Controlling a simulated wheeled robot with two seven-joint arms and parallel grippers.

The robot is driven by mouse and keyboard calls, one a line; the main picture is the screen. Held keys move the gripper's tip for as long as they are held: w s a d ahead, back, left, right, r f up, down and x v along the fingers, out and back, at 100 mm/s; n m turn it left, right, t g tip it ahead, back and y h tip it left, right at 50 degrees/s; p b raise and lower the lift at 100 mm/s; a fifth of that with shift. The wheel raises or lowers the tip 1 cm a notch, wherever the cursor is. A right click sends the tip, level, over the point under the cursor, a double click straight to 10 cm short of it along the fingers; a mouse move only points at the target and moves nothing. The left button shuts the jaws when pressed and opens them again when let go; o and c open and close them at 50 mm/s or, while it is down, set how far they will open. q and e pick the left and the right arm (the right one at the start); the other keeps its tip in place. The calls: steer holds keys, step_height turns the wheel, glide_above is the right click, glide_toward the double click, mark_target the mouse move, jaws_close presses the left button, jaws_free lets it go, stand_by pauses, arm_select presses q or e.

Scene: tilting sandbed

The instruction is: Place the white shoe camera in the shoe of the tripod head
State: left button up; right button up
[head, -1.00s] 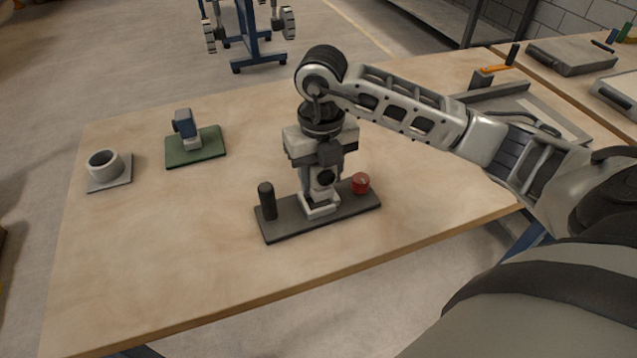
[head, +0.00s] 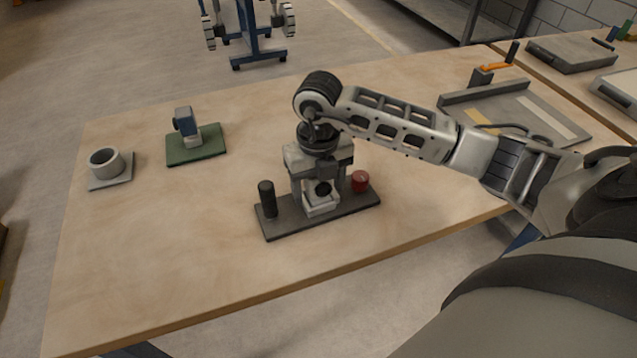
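My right gripper (head: 321,184) points straight down over the tripod head, its fingers on either side of the white shoe camera (head: 321,203). It appears shut on the camera, whose dark round lens faces me. The camera is low over the tripod head's dark base plate (head: 289,224). The plate carries a black upright handle at its left and a red knob at its right. The camera and fingers hide the shoe, so I cannot tell whether the camera is seated in it. My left gripper is not in view.
A blue-grey device (head: 186,124) with a white foot stands on a green pad (head: 211,148). A grey cup-like ring (head: 106,162) sits on a small plate at the far left. A grey tray (head: 545,114) lies at the back right. The table's front left is clear.

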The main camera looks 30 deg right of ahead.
steer(key=shift+r, duration=0.15)
step_height(320, 180, up, 12)
steer(key=shift+r, duration=0.1)
stand_by(0.4)
stand_by(0.4)
